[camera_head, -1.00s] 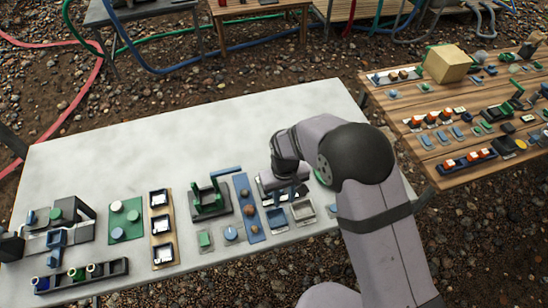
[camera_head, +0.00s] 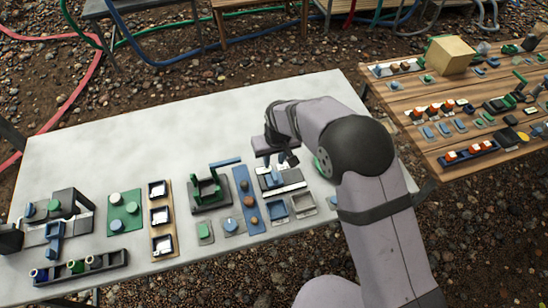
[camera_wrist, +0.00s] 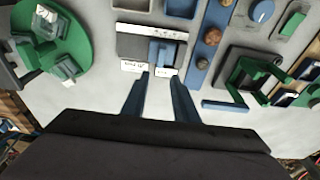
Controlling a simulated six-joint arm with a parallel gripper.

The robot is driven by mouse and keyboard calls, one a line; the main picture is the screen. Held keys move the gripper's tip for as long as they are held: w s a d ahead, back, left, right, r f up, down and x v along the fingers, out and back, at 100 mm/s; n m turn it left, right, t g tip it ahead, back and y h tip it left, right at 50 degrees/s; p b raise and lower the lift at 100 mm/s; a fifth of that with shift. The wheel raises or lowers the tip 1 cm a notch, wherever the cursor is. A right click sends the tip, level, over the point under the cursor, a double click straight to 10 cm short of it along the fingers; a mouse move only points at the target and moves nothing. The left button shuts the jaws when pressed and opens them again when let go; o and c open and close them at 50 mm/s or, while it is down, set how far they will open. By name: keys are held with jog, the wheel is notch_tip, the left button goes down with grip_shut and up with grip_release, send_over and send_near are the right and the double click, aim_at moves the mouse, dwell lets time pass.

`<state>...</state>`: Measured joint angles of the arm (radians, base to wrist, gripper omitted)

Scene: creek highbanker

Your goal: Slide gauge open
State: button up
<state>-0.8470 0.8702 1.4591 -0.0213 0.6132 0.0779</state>
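The slide gauge (camera_head: 283,178) appears to be the white and dark grey rail piece on the white table, right of the long blue strip. In the wrist view the gauge (camera_wrist: 132,46) has white edges with small dark markings and a blue slider block (camera_wrist: 163,52) right of its middle. My gripper (camera_wrist: 161,79) is open and empty, its two blue-grey fingers apart just short of the gauge's near edge. The gripper (camera_head: 276,160) in the head view hangs at the gauge's far side. I cannot tell its exact height or any contact.
A blue strip with brown knobs (camera_head: 247,200) lies beside the gauge. A green bracket fixture (camera_head: 208,191) stands farther left. Small trays (camera_head: 302,204) lie in front. The table's back area (camera_head: 180,125) is clear. A wooden table (camera_head: 440,85) holds more parts at right.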

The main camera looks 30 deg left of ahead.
aim_at(274, 174)
jog(key=shift+f+b, duration=2.25)
jog(key=shift+f, duration=1.4)
grip_shut()
